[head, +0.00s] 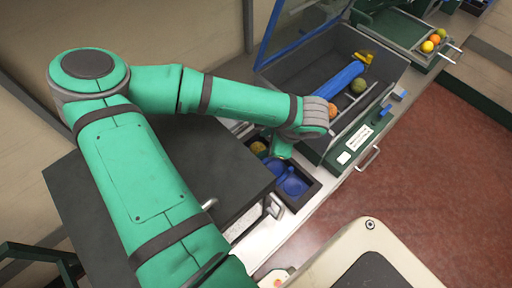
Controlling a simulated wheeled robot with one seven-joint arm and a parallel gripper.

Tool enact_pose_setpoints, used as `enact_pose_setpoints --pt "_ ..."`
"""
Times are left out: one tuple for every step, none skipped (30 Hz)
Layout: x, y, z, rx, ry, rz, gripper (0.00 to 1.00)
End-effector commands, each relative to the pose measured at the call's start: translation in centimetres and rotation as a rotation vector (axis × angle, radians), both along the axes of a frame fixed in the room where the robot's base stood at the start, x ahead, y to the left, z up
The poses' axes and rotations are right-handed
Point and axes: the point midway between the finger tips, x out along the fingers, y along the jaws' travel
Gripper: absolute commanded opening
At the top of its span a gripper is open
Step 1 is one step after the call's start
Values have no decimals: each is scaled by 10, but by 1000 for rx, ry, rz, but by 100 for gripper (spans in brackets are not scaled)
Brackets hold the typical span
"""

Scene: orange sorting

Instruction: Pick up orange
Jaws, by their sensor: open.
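An orange (332,110) lies in the large grey bin (392,62), just right of my grey wrist. A greenish fruit (358,86) lies farther back in that bin. A yellow-orange fruit (258,148) lies in a small dark tray (303,199), left of my arm's end. My gripper (286,172) points down over this tray and is open. Its fingers are hard to tell from the blue shapes there. I see no fruit between them, and contact with the tray is unclear.
A blue bar (336,82) and a yellow piece (363,58) lie in the bin. A dark cabinet (215,165) stands under my arm. The red floor (420,160) is clear.

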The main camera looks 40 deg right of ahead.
Motion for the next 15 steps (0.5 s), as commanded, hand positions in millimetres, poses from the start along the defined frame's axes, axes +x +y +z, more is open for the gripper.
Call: enact_pose_setpoints --pt "1 0 -2 1 -1 -1 47" --pt "2 1 -4 1 -1 -1 47" --pt "4 2 -8 2 -1 0 47" --pt "5 3 -11 2 -1 1 47" --pt "7 4 -15 3 -1 2 47" --pt "11 6 -20 3 -1 5 47" --pt "13 8 -24 2 -1 7 47" --pt "16 9 -28 3 -2 9 47" --pt "18 10 -33 1 0 12 47" --pt "20 11 -37 2 0 12 47" --pt "21 12 -39 2 0 13 47" --pt "23 12 -42 1 -1 13 47" --pt "24 12 -44 0 0 11 47" --pt "24 12 -46 1 0 10 47" --pt "24 11 -47 1 0 9 47"
